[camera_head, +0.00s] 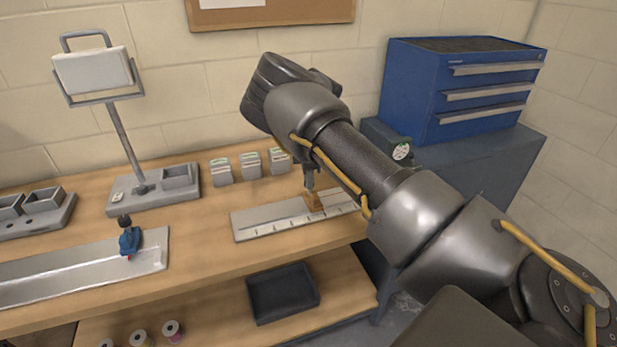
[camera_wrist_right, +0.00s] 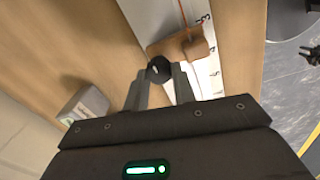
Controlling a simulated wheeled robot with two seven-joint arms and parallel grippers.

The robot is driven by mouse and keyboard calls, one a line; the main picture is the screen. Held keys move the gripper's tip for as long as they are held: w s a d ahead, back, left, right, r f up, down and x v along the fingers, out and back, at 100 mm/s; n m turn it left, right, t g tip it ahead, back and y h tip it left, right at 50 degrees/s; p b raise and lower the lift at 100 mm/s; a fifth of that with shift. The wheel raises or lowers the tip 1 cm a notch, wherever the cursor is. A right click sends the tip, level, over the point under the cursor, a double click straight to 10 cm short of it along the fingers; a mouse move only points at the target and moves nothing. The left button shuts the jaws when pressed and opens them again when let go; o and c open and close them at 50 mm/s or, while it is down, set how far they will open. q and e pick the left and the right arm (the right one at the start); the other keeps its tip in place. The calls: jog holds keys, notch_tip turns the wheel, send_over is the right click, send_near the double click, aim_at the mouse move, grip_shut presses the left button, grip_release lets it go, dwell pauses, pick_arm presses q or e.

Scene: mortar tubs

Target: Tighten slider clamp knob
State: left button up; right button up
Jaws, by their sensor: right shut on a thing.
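An orange-brown slider clamp (camera_head: 315,203) sits on a pale rail with scale marks (camera_head: 265,225) on the bench. It also shows in the right wrist view (camera_wrist_right: 175,46), across the scale. A dark round knob (camera_wrist_right: 158,68) stands at the clamp's near side, between my fingertips. My right gripper (camera_head: 309,183) comes down from above to the clamp; in the right wrist view its fingers (camera_wrist_right: 159,82) are shut on the knob. The arm does not cover the clamp body. The knob is too small to tell clearly in the head view. My left gripper is not in view.
A channel (camera_head: 60,275) with a blue clamp (camera_head: 130,241) lies left of the rail. A lamp (camera_head: 93,72) on a base and several small boxes (camera_head: 250,164) stand behind. A black tray (camera_head: 283,294) is on the lower shelf. A blue drawer cabinet (camera_head: 450,85) stands right.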

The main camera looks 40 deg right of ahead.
jog(key=o, duration=1)
jog(key=shift+r, duration=0.1)
notch_tip(320, 180, up, 11)
jog(key=b, duration=0.1)
jog(key=shift+s+a+b, duration=0.15)
jog(key=shift+s+b, duration=0.05)
jog(key=shift+b, duration=0.2)
jog(key=shift+f, duration=0.25)
